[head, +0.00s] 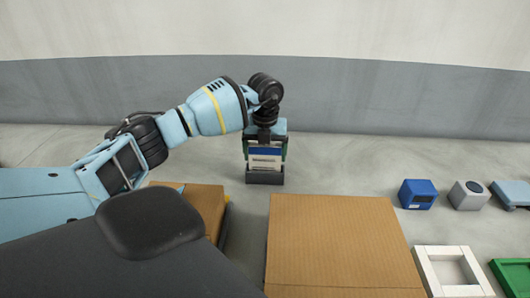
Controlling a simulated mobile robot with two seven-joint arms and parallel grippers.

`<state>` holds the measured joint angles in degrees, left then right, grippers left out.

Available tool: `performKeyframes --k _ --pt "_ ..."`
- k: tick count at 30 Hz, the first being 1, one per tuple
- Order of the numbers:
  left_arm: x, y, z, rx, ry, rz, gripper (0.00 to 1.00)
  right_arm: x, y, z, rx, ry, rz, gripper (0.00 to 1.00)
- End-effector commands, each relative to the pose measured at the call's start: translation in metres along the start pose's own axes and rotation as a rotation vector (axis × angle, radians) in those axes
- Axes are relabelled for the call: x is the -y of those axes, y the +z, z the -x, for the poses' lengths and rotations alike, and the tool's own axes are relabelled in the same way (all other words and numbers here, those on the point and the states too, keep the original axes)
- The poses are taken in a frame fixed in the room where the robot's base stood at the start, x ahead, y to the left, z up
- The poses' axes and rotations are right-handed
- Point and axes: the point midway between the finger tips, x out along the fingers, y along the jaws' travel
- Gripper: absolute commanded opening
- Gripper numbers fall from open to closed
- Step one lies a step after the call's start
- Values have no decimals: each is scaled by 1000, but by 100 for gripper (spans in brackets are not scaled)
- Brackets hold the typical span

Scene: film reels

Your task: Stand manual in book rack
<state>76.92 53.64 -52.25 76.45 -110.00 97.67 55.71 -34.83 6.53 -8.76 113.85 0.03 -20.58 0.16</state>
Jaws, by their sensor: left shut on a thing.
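My left gripper (265,146) reaches out from the left to the upper middle of the head view, pointing down. It is shut on a small blue and white item, which looks like the manual (265,158). The manual is upright, directly above or inside a dark grey holder (265,178), which looks like the book rack. Green and dark edges show on both sides of it. I cannot tell whether the manual touches the rack's floor, as the gripper and rack front hide it. My right gripper is not in view.
A large cardboard box (340,245) stands in the front middle, and another brown box (207,207) is partly behind my arm. A blue cube (418,194), a grey device (468,195), a white frame (425,265) and a green frame (512,266) are at right. A grey wall (400,97) is behind.

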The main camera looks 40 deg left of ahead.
Motion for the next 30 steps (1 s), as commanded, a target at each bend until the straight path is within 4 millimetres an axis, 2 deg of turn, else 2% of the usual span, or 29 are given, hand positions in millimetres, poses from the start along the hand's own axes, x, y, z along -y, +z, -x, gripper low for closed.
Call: performKeyframes --k 11,12,15,23,26,30 --pt "0 0 -4 2 -2 0 60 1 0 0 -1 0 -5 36" --pt "0 0 -4 1 -1 0 88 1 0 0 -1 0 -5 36" --pt "0 0 -4 2 -1 0 100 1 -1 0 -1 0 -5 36" --pt "0 0 -2 2 -2 0 100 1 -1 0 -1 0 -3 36" --pt "0 1 5 3 -2 0 100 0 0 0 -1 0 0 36" --pt "0 1 26 5 -3 1 100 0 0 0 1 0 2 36"
